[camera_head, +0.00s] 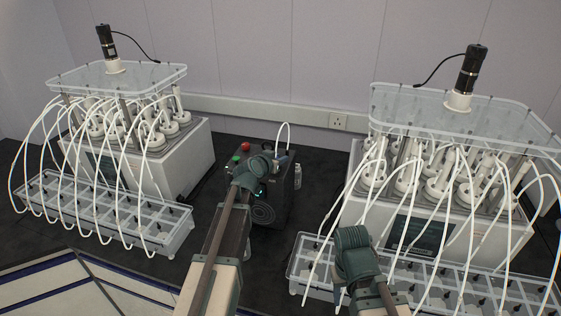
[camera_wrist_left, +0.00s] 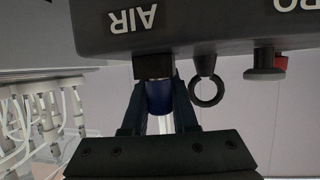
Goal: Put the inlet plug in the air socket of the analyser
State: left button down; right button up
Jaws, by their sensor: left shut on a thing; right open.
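The dark analyser (camera_head: 268,208) stands on the bench between the two reactor units. In the left wrist view its body (camera_wrist_left: 190,30) fills the top, with the upside-down AIR label (camera_wrist_left: 133,18). A dark block (camera_wrist_left: 153,66), apparently the air socket, sits at the label. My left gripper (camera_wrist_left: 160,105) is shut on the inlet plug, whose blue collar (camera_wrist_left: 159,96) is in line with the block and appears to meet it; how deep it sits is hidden. In the head view my left gripper (camera_head: 273,160) is at the analyser's top. My right gripper (camera_head: 355,242) is open before the right reactor, its fingers hard to see.
A ring-shaped part (camera_wrist_left: 206,91) hangs close beside the plug, with a dark knob (camera_wrist_left: 264,65) further right. Reactor units (camera_head: 185,155) with many white tubes stand left and right. A small clear bottle (camera_head: 298,176) is right of the analyser.

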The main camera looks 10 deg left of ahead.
pick_arm(q)
jog(key=shift+f, duration=0.2)
jog(key=c, duration=0.7)
grip_release()
jog(key=shift+r, duration=0.1)
jog(key=shift+r, duration=0.1)
jog(key=shift+s+r, duration=0.25)
jog(key=shift+s, duration=0.05)
jog(key=p+v, duration=0.4)
jog(key=v, duration=0.7)
jog(key=shift+s+p, duration=0.15)
jog(key=shift+p, duration=0.15)
